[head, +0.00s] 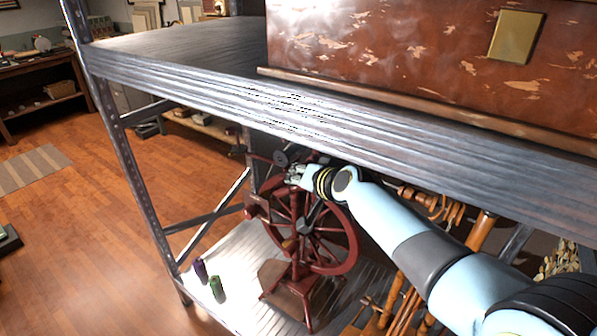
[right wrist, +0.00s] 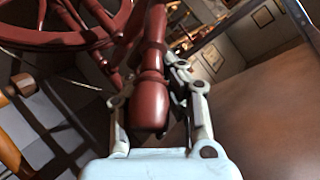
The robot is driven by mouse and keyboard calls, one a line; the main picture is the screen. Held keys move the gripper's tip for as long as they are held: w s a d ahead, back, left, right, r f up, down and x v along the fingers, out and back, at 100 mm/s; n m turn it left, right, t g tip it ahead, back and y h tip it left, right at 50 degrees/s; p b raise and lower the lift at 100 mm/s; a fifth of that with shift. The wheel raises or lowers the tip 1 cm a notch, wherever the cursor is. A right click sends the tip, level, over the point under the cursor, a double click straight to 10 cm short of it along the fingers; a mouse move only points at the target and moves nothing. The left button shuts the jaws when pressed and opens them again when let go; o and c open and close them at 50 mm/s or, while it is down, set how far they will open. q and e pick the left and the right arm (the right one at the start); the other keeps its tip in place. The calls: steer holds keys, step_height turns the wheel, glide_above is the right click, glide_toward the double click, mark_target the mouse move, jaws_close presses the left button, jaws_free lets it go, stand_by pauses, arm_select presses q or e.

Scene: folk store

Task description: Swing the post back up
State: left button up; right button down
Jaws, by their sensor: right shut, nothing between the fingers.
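A dark red spinning wheel (head: 350,243) stands on the lower shelf, under the metal upper shelf. A turned dark red post (right wrist: 152,70) fills the middle of the right wrist view, its rounded end close to the gripper. It looks tilted there, but the wrist camera is itself turned. My right gripper (head: 294,174) is at the upper part of the spinning wheel, just below the upper shelf's edge. It also shows in the right wrist view (right wrist: 155,98), its fingers overlapping the post. The gripper is shut and empty; whether it touches the post cannot be told. My left gripper is out of view.
The metal upper shelf (head: 180,72) runs close above my right arm and carries a worn red chest (head: 390,45). A purple spool (head: 200,271) and a green spool (head: 217,289) stand on the lower shelf. Wooden tools crowd the right side. Open floor lies left.

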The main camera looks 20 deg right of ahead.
steer(key=shift+s+f, duration=0.25)
steer(key=shift+f, duration=0.15)
steer(key=c, duration=1.5)
jaws_free()
steer(key=shift+s+r, duration=0.2)
steer(key=shift+r, duration=0.1)
steer(key=o, duration=0.3)
steer(key=shift+o, duration=0.3)
steer(key=shift+w, duration=0.2)
steer(key=shift+r, duration=0.1)
steer(key=v, duration=0.7)
steer(key=shift+s, duration=0.2)
steer(key=shift+d, duration=0.1)
